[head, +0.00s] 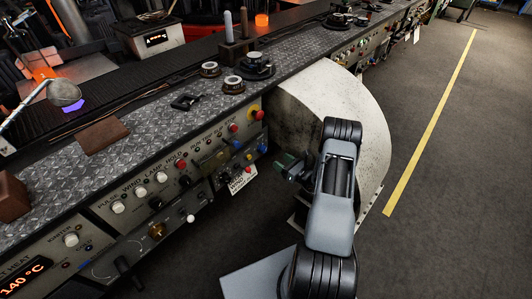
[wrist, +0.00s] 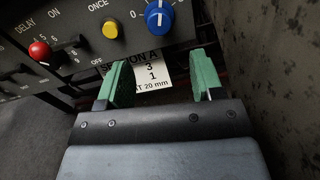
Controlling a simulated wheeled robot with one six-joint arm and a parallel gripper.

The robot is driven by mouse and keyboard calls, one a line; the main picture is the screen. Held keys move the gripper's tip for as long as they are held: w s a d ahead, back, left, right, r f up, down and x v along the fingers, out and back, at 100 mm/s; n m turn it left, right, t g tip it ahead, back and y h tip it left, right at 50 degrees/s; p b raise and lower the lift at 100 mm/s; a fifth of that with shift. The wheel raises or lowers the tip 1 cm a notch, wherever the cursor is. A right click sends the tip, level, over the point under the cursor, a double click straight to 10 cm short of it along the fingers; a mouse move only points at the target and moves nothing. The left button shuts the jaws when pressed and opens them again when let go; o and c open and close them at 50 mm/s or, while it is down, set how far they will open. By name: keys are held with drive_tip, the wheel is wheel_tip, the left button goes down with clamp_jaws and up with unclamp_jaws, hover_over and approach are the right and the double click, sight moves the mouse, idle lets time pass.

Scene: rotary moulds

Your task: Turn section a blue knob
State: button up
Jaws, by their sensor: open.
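The blue knob (wrist: 158,15) is at the top of the wrist view, on the panel above a white paper label reading "SECTION A" (wrist: 152,70). It has a white pointer mark and is partly cut off by the frame edge. In the head view it appears to be the small blue knob (head: 263,148) at the right end of the panel's lower row. My gripper (wrist: 161,72) has two green fingers, spread apart with nothing between them. The fingers are below the knob in the wrist view, apart from it. In the head view my gripper (head: 292,167) is just right of the panel.
A yellow button (wrist: 114,30) is left of the blue knob, and a red knob (wrist: 40,50) is farther left. A pale curved housing (head: 362,125) stands close to my arm. The floor (head: 455,190) on the right is clear.

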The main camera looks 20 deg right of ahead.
sight(266, 151)
drive_tip(key=x, duration=0.9)
drive_tip(key=shift+w+a+b, duration=0.15)
drive_tip(key=shift+b, duration=0.2)
drive_tip(key=c, duration=0.9)
drive_tip(key=shift+f+n+b, duration=0.15)
drive_tip(key=shift+n+b, duration=0.15)
drive_tip(key=shift+b, duration=0.05)
drive_tip(key=shift+n+b, duration=3.55)
drive_tip(key=shift+n, duration=0.45)
